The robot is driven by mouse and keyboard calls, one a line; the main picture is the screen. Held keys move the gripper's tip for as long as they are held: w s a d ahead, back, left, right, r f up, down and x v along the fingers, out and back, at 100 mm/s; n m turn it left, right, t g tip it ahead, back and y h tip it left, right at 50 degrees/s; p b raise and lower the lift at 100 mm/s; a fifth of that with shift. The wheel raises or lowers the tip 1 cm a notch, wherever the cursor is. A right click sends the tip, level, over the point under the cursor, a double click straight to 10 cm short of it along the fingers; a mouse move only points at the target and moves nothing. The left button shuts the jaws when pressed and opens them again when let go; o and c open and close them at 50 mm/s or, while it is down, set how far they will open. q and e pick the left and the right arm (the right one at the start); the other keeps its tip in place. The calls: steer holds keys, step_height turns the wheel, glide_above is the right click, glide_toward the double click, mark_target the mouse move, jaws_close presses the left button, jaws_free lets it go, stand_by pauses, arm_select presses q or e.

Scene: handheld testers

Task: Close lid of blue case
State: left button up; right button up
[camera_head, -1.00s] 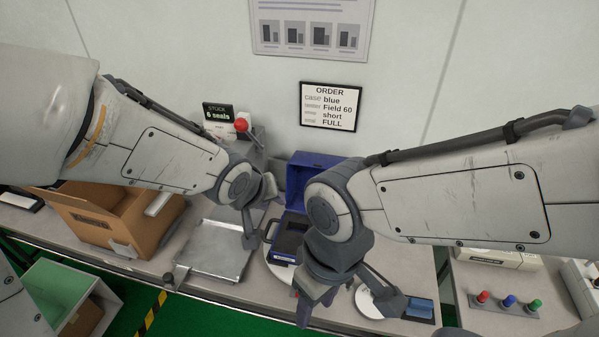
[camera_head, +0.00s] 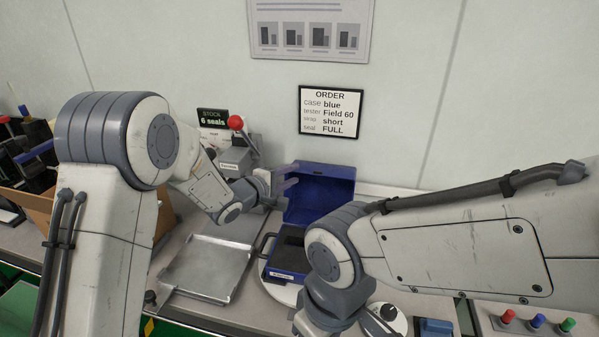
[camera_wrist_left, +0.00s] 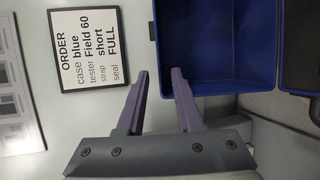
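The blue case stands open on the bench, its blue lid (camera_head: 327,184) raised at the back. Its base (camera_head: 281,274) has a handle at the left, and dark contents show inside. My right arm hides part of the case. My left gripper (camera_head: 289,186) is beside the lid's left edge. In the left wrist view my left gripper (camera_wrist_left: 158,73) has its two fingers apart with nothing between them. The hollow lid (camera_wrist_left: 222,48) is just beyond the right finger; contact is unclear. My right gripper (camera_head: 325,329) is at the bottom edge, its fingers not clearly visible.
A metal tray (camera_head: 208,267) lies left of the case. A grey press with a red knob (camera_head: 236,123) stands behind my left gripper. A white dial device (camera_head: 388,318) and a button box (camera_head: 537,324) are at the right. An order sign (camera_head: 330,112) hangs behind.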

mark_target(300, 171)
arm_select(q)
steer(key=shift+x, duration=2.05)
jaws_close()
